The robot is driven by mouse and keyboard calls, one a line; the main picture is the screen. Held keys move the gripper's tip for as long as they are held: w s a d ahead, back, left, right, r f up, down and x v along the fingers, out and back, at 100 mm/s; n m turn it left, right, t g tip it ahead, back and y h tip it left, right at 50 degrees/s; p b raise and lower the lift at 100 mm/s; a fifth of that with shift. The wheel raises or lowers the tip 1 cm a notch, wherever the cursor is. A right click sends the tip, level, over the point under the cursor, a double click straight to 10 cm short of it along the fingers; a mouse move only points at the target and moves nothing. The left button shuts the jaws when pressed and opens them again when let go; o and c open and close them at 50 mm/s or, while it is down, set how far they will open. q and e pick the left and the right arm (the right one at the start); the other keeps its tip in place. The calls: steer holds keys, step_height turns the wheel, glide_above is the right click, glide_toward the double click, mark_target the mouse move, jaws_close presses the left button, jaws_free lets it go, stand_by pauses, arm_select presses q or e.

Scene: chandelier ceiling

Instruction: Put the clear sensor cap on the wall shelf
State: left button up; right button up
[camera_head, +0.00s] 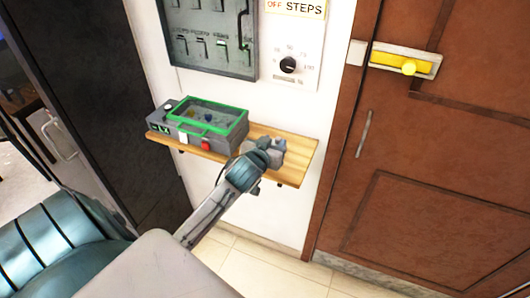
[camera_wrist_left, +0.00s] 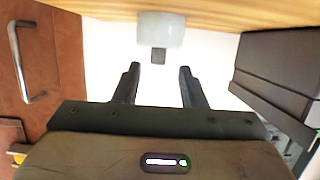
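The wooden wall shelf (camera_head: 298,166) is fixed to the white wall left of the door. In the left wrist view, which looks upside down, its wood (camera_wrist_left: 240,14) runs along the top. A pale translucent cap (camera_wrist_left: 162,29) with a dark stub (camera_wrist_left: 158,55) stands against this wood, apparently resting on the shelf. My left gripper (camera_head: 274,151) is over the right part of the shelf; in its wrist view its two fingers (camera_wrist_left: 158,82) are spread, with nothing between them. The cap lies just beyond the fingertips. In the head view the gripper largely hides the cap. My right gripper is not seen.
A grey box with a green-framed clear lid (camera_head: 205,122) sits on the shelf's left part. A grey panel (camera_head: 210,45) and a dial plate (camera_head: 288,64) are on the wall above. A brown door (camera_head: 430,150) with a yellow latch (camera_head: 405,62) is at right.

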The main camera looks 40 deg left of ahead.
arm_select(q)
steer(key=b+v, duration=0.1)
steer(key=v, duration=0.7)
